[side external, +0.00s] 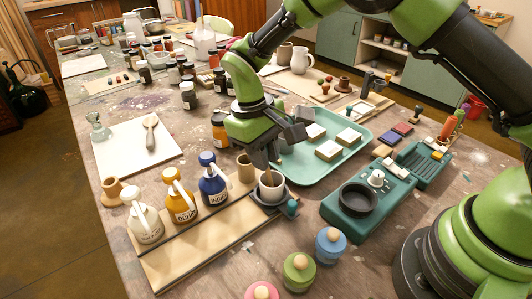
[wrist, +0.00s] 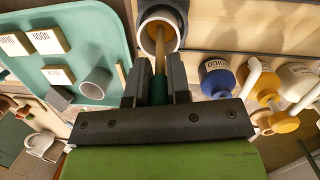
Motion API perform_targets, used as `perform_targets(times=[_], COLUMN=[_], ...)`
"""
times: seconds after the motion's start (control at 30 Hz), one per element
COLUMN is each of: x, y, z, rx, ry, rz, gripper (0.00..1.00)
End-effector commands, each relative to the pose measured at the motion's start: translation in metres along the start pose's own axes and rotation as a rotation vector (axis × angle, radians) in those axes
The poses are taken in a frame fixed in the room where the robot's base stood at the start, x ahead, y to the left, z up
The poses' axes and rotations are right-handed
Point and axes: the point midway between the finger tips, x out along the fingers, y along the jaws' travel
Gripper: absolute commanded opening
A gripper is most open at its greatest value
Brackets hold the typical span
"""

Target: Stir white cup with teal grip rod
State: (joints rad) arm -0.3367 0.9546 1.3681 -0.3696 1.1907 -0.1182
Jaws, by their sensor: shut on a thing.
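The white cup (side external: 271,191) stands in a dark holder at the right end of the wooden strip. In the wrist view the white cup (wrist: 148,14) shows at the top, with ochre-brown contents. My gripper (side external: 264,164) is right above the cup, pointing down. In the wrist view my gripper (wrist: 157,80) is shut on the rod's teal grip (wrist: 159,90). The rod's wooden shaft (wrist: 160,48) reaches into the cup's mouth. How deep its tip sits is hidden. In the side view the fingers mostly hide the grip.
White, yellow and blue pigment bottles (side external: 212,180) stand left of the cup, and a tan cup (side external: 245,168) beside it. A teal tray (side external: 300,172) with labelled blocks lies behind. A teal scale-like device (side external: 325,207) is at right. Round-knobbed pots (side external: 299,272) stand in front.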

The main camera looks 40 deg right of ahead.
Motion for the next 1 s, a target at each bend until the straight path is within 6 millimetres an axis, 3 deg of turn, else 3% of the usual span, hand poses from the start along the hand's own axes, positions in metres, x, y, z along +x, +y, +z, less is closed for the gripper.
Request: perform_targets(times=[0.33, 1.0], x=[-0.003, -0.052], y=[-0.001, -0.001], z=[0.000, 0.000], rx=[0.000, 0.000], ry=[0.000, 0.000], rz=[0.000, 0.000], gripper=[0.00, 0.00])
